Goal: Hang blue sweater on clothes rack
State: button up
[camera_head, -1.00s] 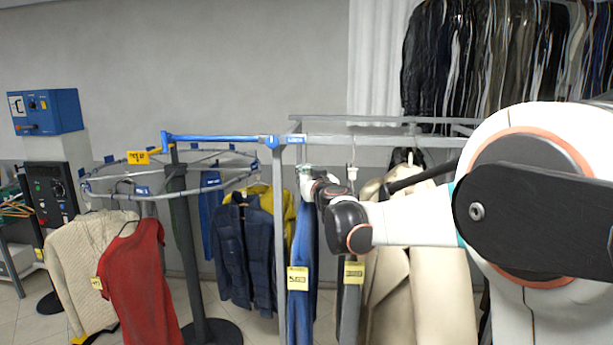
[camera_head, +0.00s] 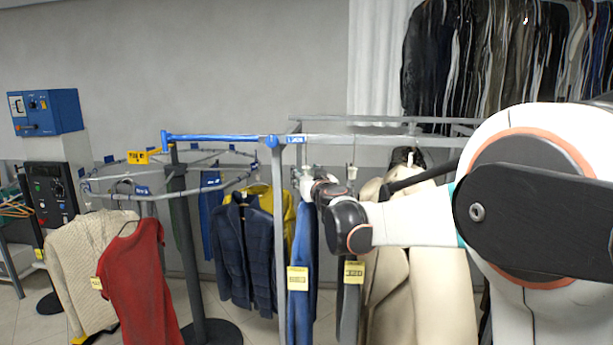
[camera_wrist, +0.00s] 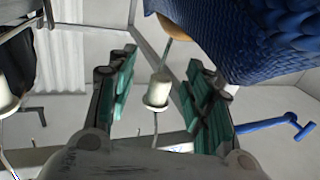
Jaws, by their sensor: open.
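The blue sweater (camera_head: 302,318) hangs from the grey rail of the clothes rack (camera_head: 380,140), just right of a grey upright, with a yellow tag on it. Its blue knit (camera_wrist: 255,40) fills the upper right of the wrist view. My gripper (camera_head: 305,172) is at the top of the sweater, just below the rail. In the wrist view, my gripper's green-padded fingers (camera_wrist: 160,95) are open on either side of a white hanger neck (camera_wrist: 157,90), with visible gaps. In the head view, my arm and gripper partly hide the hanger top.
A blue rail (camera_head: 220,138) continues left of the upright, near a looped rail holding a navy jacket (camera_head: 243,255), a red garment (camera_head: 140,285) and a cream sweater (camera_head: 82,260). Beige coats (camera_head: 400,300) hang close on the right. Another hanger neck (camera_wrist: 8,95) is beside my gripper.

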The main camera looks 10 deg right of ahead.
jog(key=s, duration=1.2)
jog(key=shift+d, duration=0.2)
jog(key=shift+s, duration=0.1)
